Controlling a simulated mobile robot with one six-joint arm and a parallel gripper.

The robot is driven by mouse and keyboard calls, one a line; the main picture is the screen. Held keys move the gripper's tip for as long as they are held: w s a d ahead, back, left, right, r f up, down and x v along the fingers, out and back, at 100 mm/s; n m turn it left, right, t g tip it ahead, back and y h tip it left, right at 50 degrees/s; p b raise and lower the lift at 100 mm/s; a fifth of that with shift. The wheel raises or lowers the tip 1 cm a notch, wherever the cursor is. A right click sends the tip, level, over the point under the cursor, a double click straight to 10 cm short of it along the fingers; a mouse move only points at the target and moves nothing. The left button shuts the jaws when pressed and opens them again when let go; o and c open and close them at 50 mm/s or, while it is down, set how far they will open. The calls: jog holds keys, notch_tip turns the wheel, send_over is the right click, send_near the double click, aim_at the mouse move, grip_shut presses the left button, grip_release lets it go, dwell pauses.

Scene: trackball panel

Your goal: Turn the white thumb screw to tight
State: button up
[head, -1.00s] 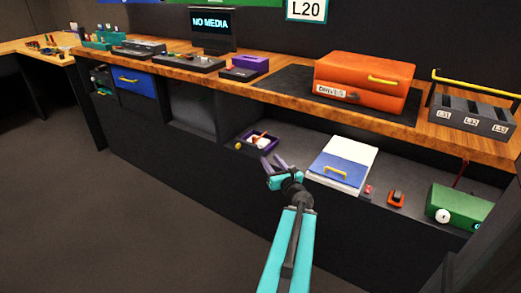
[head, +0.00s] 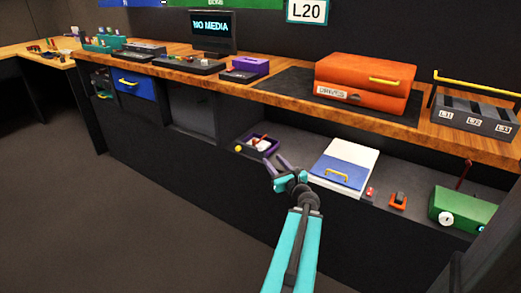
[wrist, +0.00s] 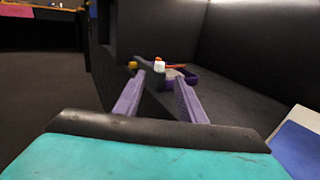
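My gripper (head: 275,161) is open and empty in front of the lower shelf, and its two purple fingers stand apart in the wrist view (wrist: 159,78). A small purple tray (head: 275,149) lies beyond the fingertips on the shelf; it also shows in the wrist view (wrist: 192,79). A small white piece (wrist: 159,67) with an orange-red top shows between the fingers, farther off, at the tray. A white round knob (head: 446,218) sits on the front of a green box (head: 466,204) at the right. I cannot tell which white part is the thumb screw, or its turn.
A blue-and-white binder-like box (head: 341,165) and a small orange-red device (head: 398,200) lie on the shelf right of my gripper. The wooden bench top (head: 280,98) overhangs the shelf and carries an orange case (head: 362,85). The floor (head: 140,215) at left is clear.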

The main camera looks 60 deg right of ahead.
aim_at(261, 148)
jog(key=shift+b+x, duration=1.5)
jog(key=shift+x, duration=4.9)
jog(key=shift+r, duration=0.1)
grip_shut()
jog(key=shift+a, duration=0.2)
jog(key=shift+d, duration=0.1)
